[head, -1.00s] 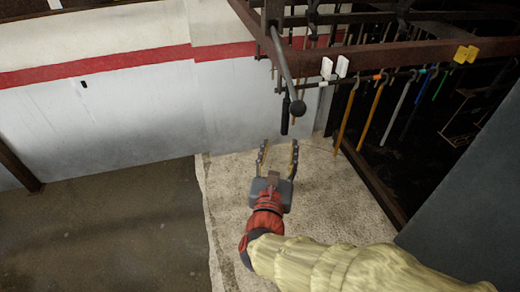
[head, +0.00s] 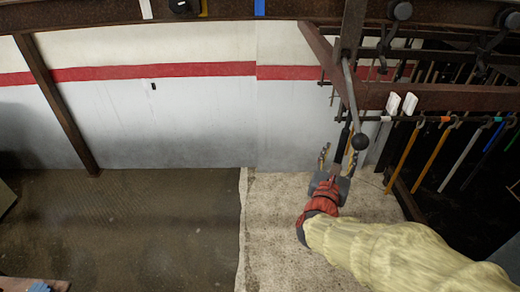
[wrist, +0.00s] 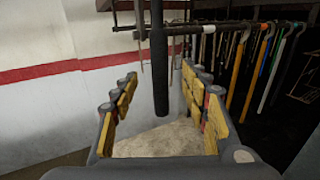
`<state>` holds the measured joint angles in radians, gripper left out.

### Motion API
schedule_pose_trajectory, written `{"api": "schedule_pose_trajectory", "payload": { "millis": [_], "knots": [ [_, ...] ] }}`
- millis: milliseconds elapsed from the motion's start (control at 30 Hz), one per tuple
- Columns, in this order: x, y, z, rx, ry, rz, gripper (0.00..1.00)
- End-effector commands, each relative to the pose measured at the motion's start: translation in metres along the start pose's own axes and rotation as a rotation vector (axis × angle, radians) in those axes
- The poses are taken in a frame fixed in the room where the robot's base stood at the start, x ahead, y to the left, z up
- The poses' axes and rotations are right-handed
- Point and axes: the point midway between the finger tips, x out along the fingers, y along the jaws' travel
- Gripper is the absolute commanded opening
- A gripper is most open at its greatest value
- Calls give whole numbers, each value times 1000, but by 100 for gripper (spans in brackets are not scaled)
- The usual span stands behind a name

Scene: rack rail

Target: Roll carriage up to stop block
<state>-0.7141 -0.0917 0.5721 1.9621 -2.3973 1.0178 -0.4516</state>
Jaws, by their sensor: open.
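A dark hanging bracket (head: 352,28) at the top right of the head view looks like the carriage on the rusty overhead rail (head: 290,12). A black bar-like handle (head: 344,138) hangs below it. The handle also shows upright in the middle of the wrist view (wrist: 158,65). My gripper (head: 338,155) is open, with the handle's lower end in line between its fingers. I cannot tell whether the handle is fully between them; no grip on it shows. A black block (head: 183,6) on the rail at upper left may be the stop block, partly cut off.
Hooks with coloured rods (head: 440,160) and white tags (head: 390,106) hang farther right. A blue strip (head: 260,7) marks the rail. A white wall (head: 160,120) stands behind; the floor at left is mostly clear.

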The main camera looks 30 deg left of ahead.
Motion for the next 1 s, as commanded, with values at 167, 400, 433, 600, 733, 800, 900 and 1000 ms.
{"api": "schedule_pose_trajectory", "payload": {
  "millis": [167,400,433,600,733,800,900,1000],
  "knots": [
    [0,0,0,0,0,0,45],
    [9,0,-1,1,1,0,45],
    [11,0,-1,1,1,0,45],
    [19,0,-1,1,0,-1,45],
    [24,0,-1,0,1,0,45],
    [25,0,-1,0,1,0,45],
    [26,0,-1,0,1,1,45],
    [26,0,0,0,1,1,45]
  ]
}}
